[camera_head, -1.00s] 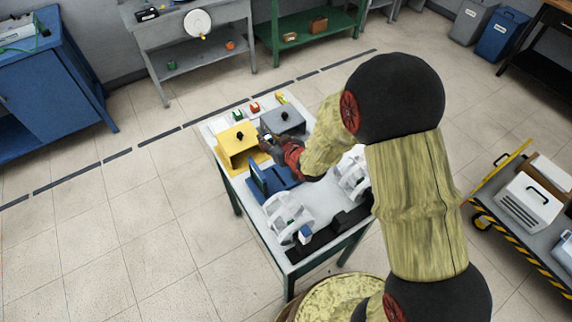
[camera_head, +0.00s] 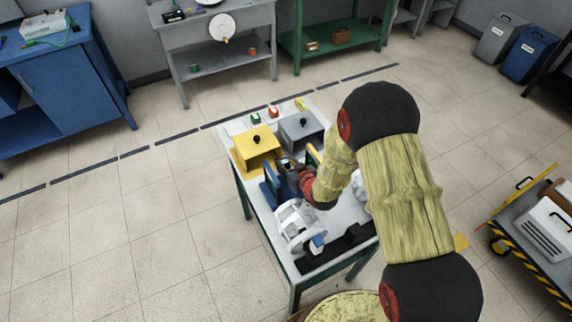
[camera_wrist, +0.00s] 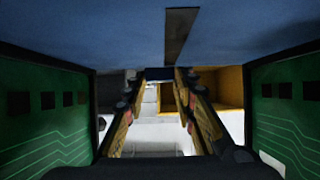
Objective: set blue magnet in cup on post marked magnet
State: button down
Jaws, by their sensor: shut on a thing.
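My gripper (camera_head: 288,166) is low over the middle of the white table, in front of the yellow and grey boxes. In the wrist view its two fingers (camera_wrist: 163,76) are closed in on a small dark shape at their tips, which I cannot make out. In the wrist view a blue surface (camera_wrist: 110,35) fills the top, with green panels on both sides. I cannot pick out the magnet, the cup or the post's label.
A yellow box (camera_head: 252,147) and a grey box (camera_head: 303,130) stand behind the gripper. A white coil frame (camera_head: 292,222) is in front, near a small blue-and-white block (camera_head: 317,242) and a black strip (camera_head: 345,243). My arm covers the table's right side.

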jog(key=shift+r, duration=0.15)
jog(key=c, duration=1.5)
grip_release()
jog(key=shift+o, duration=0.2)
